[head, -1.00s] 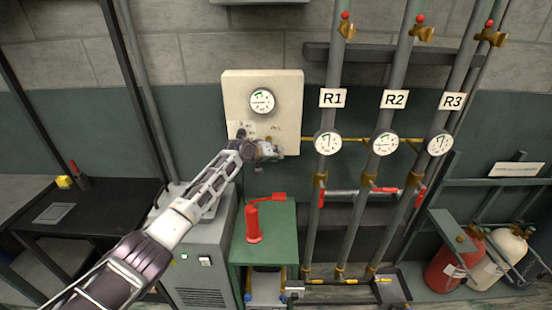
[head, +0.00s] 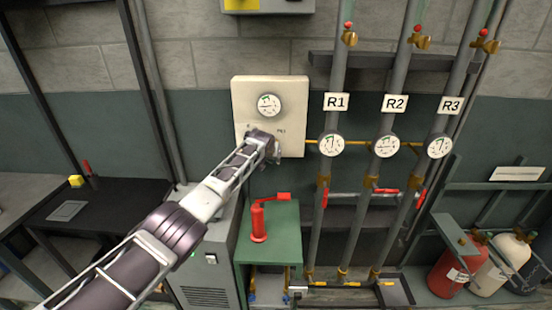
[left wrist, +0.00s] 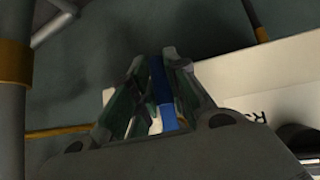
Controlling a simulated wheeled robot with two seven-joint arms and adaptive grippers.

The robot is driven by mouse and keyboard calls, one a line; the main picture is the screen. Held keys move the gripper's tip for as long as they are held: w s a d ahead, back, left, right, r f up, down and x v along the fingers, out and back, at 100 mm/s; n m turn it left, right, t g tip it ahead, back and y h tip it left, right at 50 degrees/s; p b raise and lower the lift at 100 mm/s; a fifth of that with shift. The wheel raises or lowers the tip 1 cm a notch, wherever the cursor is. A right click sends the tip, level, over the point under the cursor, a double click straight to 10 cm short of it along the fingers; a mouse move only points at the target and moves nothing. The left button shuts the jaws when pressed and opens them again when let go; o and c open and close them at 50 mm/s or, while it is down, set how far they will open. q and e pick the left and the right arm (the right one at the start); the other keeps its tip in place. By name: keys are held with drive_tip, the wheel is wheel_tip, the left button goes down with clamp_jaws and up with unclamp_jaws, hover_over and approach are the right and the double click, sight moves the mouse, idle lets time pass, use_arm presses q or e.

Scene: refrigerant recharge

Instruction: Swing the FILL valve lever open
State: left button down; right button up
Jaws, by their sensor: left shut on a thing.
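The cream panel (head: 243,105) with a round gauge (head: 269,104) is on the wall in the middle of the head view. My left gripper (head: 271,151) is at the lower middle of this panel and covers part of its front. In the left wrist view, my left gripper (left wrist: 152,98) is shut on a narrow blue lever (left wrist: 161,85) between its fingers. I cannot read a FILL label; the valve body is hidden behind the gripper in the head view. My right gripper is not in view.
Right of the panel stand grey pipes with gauges and R1 (head: 336,102), R2 and R3 labels. A green bench (head: 280,226) with a red hand pump (head: 258,222) is below the panel. A black table (head: 110,195) is at left; gas cylinders (head: 450,277) stand at lower right.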

use_arm(q)
drive_tip(key=shift+a+f+y, duration=0.1)
drive_tip(key=shift+a+y, duration=0.1)
drive_tip(key=shift+y, duration=0.1)
drive_tip(key=c, duration=1.4)
unclamp_jaws()
drive_tip(key=shift+s+r, duration=0.2)
drive_tip(key=shift+r, duration=0.15)
drive_tip(key=shift+v, duration=5.6)
